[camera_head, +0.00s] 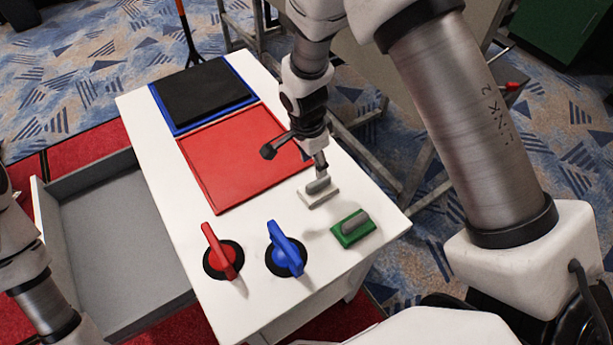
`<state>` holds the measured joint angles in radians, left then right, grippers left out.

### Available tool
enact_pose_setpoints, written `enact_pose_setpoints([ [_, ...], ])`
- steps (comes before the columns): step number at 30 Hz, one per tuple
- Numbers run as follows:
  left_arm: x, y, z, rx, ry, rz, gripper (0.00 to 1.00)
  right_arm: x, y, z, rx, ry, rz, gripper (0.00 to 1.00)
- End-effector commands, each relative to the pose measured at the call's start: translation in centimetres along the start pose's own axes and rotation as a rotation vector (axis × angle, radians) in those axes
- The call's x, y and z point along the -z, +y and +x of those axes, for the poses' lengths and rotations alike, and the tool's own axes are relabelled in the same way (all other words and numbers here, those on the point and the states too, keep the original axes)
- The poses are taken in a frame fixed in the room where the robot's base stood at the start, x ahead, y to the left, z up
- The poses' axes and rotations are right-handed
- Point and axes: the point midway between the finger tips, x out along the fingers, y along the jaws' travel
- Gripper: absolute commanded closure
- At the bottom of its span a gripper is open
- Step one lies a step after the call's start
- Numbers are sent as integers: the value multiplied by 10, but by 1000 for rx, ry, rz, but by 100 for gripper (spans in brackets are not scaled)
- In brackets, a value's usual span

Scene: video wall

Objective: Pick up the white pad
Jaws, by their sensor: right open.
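The white pad (318,197) is a small flat block with a grey handle on top. It lies on the white table top (362,180), just right of the red panel's near corner. My right gripper (296,160) hangs above the pad with its fingers spread. One finger reaches left over the red panel, and the other points down at the pad's grey handle. I cannot tell whether that finger touches the handle. My left arm shows at the lower left, with its gripper out of view.
A green pad (352,229) with a grey handle lies nearby. A red knob (220,252) and a blue knob (286,250) stand at the near side. The red panel (240,155) and a blue-edged black panel (203,93) lie farther back. A grey drawer (115,250) stands open at left.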

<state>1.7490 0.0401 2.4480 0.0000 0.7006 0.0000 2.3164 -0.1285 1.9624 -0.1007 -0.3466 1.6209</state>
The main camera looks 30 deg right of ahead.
Motion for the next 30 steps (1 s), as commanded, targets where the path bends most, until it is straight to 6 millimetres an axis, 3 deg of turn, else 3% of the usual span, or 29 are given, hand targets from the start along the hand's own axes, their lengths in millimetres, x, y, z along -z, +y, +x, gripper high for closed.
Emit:
enact_pose_setpoints([
  [13, -1, 0, -8, 0, -2, 0, 40, -2, 3, 67, -1, -1, 0, 50],
  [20, -1, 0, -8, 0, -2, 0, 40, -2, 3, 73, 1, -1, 1, 50],
  [21, -1, 0, -8, 0, -2, 0, 40, -2, 3, 73, 1, -1, 1, 54],
  [25, -1, 0, -8, 0, -2, 0, 40, -2, 3, 73, 1, -1, 1, 100],
  [30, -1, 0, -8, 0, -2, 0, 40, -2, 3, 73, 1, -1, 0, 100],
])
